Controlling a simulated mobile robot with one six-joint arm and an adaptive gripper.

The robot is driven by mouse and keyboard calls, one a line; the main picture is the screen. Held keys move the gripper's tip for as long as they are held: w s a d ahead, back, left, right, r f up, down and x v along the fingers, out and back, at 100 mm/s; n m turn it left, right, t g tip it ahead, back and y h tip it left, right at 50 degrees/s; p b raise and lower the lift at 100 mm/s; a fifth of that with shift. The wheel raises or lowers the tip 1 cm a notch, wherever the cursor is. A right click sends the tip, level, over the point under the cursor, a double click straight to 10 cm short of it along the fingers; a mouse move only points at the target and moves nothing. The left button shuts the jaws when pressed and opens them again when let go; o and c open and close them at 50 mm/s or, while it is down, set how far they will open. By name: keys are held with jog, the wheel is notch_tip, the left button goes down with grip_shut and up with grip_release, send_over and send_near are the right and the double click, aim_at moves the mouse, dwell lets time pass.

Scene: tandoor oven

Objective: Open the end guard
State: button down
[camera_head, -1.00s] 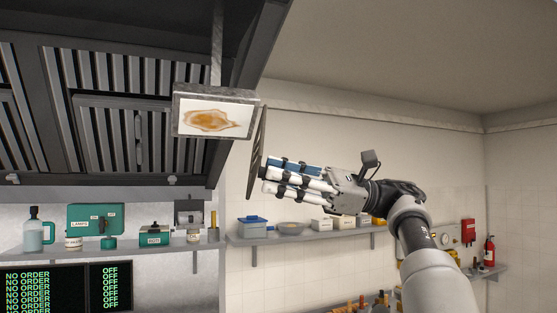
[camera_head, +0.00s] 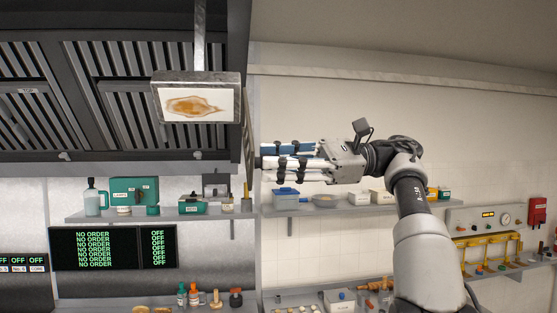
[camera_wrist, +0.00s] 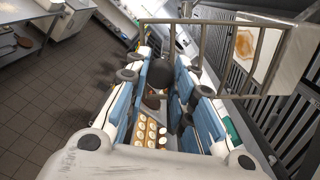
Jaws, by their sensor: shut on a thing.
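The end guard (camera_head: 248,140) hangs as a thin dark barred panel at the right end of the hood, just right of the hanging box, seen nearly edge-on. In the wrist view it looks like a grey tube frame (camera_wrist: 202,45) ahead of the fingers. My gripper (camera_head: 262,163) reaches in from the right, with its fingertips against the guard's lower part. In the wrist view my gripper (camera_wrist: 162,72) has its fingers on both sides of a dark round knob (camera_wrist: 160,73) and is shut on it. The exact contact is partly hidden by the fingers.
The metal-framed hanging box (camera_head: 197,102) with an orange stain is close left of the guard. The slatted hood (camera_head: 95,90) fills the upper left. A loaded wall shelf (camera_head: 335,210) runs below my gripper. The wall to the upper right is clear.

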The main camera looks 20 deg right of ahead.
jog(key=shift+f, duration=0.15)
jog(key=c, duration=1.3)
grip_release()
jog(key=shift+c, duration=0.2)
jog(key=shift+a, duration=0.1)
